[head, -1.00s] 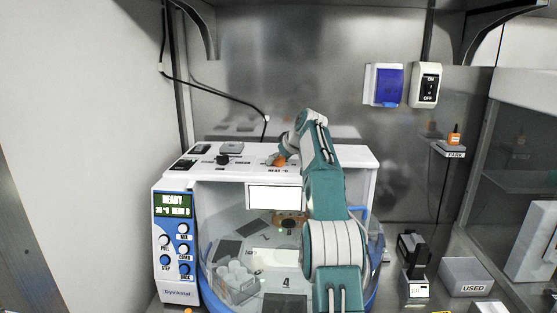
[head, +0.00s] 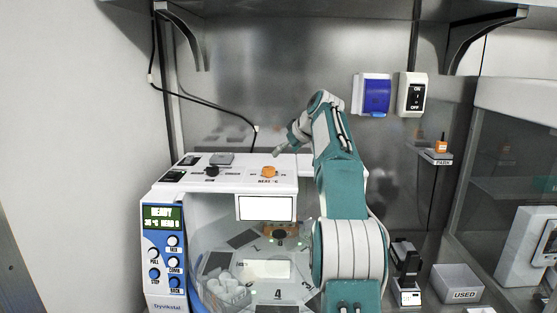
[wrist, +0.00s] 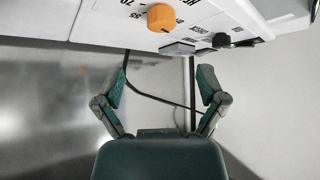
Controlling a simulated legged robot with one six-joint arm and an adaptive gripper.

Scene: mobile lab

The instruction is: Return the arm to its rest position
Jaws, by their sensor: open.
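My gripper (wrist: 161,88) is open and empty in the wrist view, its two fingers apart with nothing between them. In the head view my gripper (head: 281,151) is small, just above the top of the white machine and partly hidden by my arm. The orange heat knob (head: 269,172) sits on the machine's top panel below the gripper, apart from it. The knob also shows in the wrist view (wrist: 161,18), past the fingertips. My teal and white arm rises in front of the machine's right side and hides part of it.
The white machine (head: 225,178) has a READY display and a round numbered platform inside. A power switch (head: 412,94) and a blue-covered box (head: 372,95) are on the back wall. A USED bin (head: 458,284) and a black device (head: 405,262) stand at right. An orange item (head: 440,146) sits on the PARK shelf.

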